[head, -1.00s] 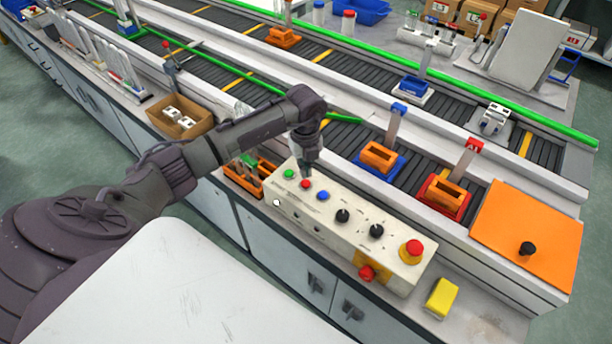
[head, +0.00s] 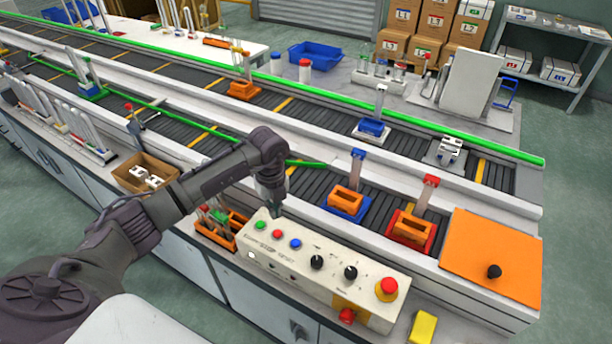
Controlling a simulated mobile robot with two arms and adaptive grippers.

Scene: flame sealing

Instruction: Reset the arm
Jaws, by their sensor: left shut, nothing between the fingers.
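My left arm comes in from the left, and my left gripper (head: 275,211) points down above the back edge of the control panel (head: 330,271), near its left end. The gripper is shut and empty. The panel is a cream box with green (head: 261,226), red (head: 277,234) and blue (head: 295,243) buttons, two black knobs and a red emergency stop (head: 387,287) on a yellow base. The fingertips are just behind the red button, and I cannot tell whether they touch the panel. My right gripper is not in view.
Behind the panel run conveyor belts with a blue holder (head: 347,203) and a red holder (head: 411,230). An orange plate (head: 492,258) is at right. An orange rack (head: 217,235) stands left of the panel, and a yellow block (head: 423,327) lies at its right. A cardboard box (head: 146,172) is farther left.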

